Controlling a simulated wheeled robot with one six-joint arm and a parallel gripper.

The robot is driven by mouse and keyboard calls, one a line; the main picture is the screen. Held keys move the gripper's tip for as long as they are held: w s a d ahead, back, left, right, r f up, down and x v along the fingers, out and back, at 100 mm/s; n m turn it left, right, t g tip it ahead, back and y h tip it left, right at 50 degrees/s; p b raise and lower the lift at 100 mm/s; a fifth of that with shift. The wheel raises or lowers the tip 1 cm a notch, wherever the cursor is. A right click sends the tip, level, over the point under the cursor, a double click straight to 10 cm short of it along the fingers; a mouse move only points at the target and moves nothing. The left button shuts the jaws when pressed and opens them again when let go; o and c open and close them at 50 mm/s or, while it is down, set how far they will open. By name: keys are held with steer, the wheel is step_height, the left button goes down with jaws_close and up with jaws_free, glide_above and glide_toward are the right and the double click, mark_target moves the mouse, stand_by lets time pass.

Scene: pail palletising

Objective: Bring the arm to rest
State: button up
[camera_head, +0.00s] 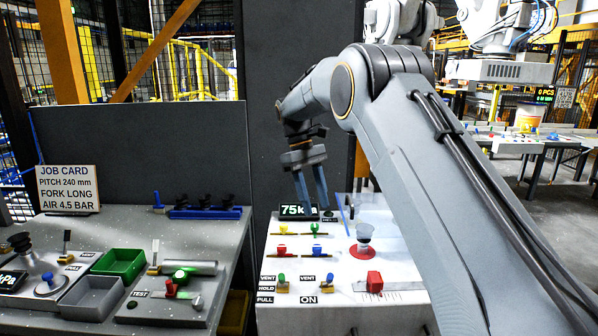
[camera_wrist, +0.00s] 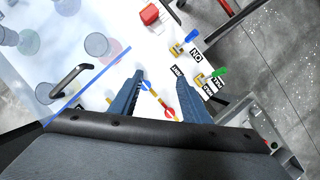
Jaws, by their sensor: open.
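My gripper (camera_head: 313,190) hangs from my arm over the back part of the white control panel (camera_head: 343,313) in the head view. Its two blue-grey fingers point down and are apart, with nothing between them. I cannot tell how high the fingertips are above the panel. My arm hides the panel's right side in the head view.
On the left bench are a green bin (camera_head: 119,264), a grey bin (camera_head: 92,297) and a job card (camera_head: 68,188). A dark partition (camera_head: 290,90) stands behind.

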steer(key=s+d+f+m+t+y+b, duration=0.1)
steer(key=s+d+f, duration=0.4)
steer(key=s, duration=0.5)
steer(key=s+d+f+m+t+y+b, duration=0.1)
steer(key=s+d+f+m+b, duration=0.3)
steer(key=s+f, duration=0.3)
steer(key=s+d+f+m+t+y+b, duration=0.1)
steer(key=s+d+f+m+b, duration=0.2)
steer(key=s, duration=1.1)
steer(key=d+f+b, duration=0.1)
steer(key=d+f, duration=0.2)
steer(key=f, duration=0.1)
steer(key=shift+s, duration=0.4)
